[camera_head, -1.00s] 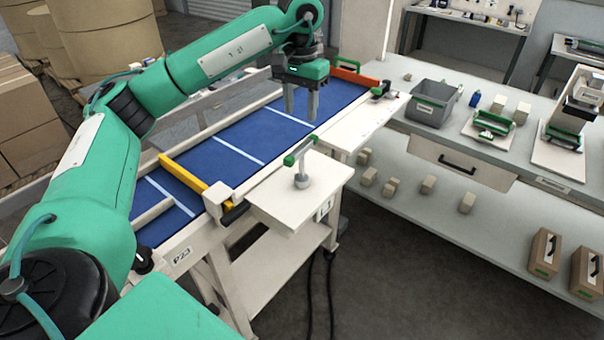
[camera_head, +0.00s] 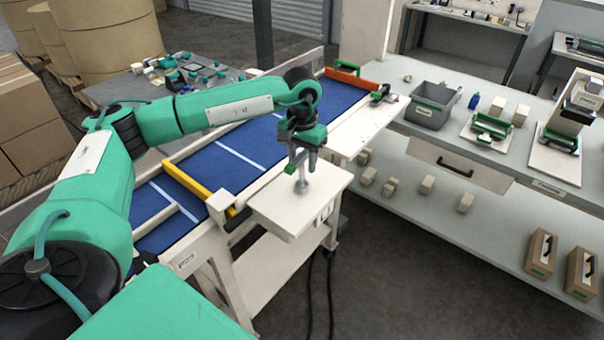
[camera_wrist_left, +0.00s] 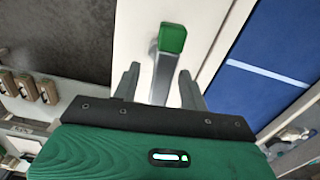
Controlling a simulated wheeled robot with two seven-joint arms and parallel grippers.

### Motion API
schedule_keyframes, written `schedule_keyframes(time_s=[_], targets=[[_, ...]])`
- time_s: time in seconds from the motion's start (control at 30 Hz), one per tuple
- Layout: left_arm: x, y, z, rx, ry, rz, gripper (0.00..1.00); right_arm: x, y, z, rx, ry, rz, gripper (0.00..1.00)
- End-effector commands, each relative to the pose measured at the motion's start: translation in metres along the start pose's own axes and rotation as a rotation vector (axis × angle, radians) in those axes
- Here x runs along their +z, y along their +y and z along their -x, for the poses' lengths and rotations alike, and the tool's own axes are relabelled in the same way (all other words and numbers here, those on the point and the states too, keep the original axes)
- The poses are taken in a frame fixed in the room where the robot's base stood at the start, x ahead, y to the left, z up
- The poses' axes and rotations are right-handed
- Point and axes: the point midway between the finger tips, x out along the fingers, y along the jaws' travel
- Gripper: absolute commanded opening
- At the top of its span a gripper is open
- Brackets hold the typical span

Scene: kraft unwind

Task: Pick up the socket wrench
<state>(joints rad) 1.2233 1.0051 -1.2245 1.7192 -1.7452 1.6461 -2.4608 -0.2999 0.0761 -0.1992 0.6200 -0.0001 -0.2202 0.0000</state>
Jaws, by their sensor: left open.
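The socket wrench has a green end (camera_wrist_left: 172,38) and a grey shaft, which shows in the left wrist view. In the head view its grey upright part (camera_head: 301,184) stands on a small white side shelf (camera_head: 285,215), and my gripper hides most of the rest. My left gripper (camera_head: 302,163) is right above the shelf, at the wrench. In the left wrist view my open gripper (camera_wrist_left: 159,72) has one finger on each side of the grey shaft. I cannot tell whether the fingers touch it. My right gripper is not in view.
The blue conveyor bed (camera_head: 260,135) with a yellow bar (camera_head: 191,179) lies beside the shelf. A grey bench (camera_head: 480,150) to the right carries a grey bin (camera_head: 432,104) and tools. Another table (camera_head: 165,85) with small parts stands behind my arm.

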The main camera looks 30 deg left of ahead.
Motion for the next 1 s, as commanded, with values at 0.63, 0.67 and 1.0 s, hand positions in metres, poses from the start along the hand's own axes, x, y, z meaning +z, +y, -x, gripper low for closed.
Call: schedule_keyframes(time_s=[0.63,0.67,1.0], targets=[[0.000,0.000,-0.020,0.000,0.000,0.001,0.00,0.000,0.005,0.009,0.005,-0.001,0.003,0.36],[0.000,0.000,-0.020,0.000,0.000,0.001,0.00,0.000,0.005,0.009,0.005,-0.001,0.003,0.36],[-0.001,0.000,-0.017,0.001,0.002,0.001,0.00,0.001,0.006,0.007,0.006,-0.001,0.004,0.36]])
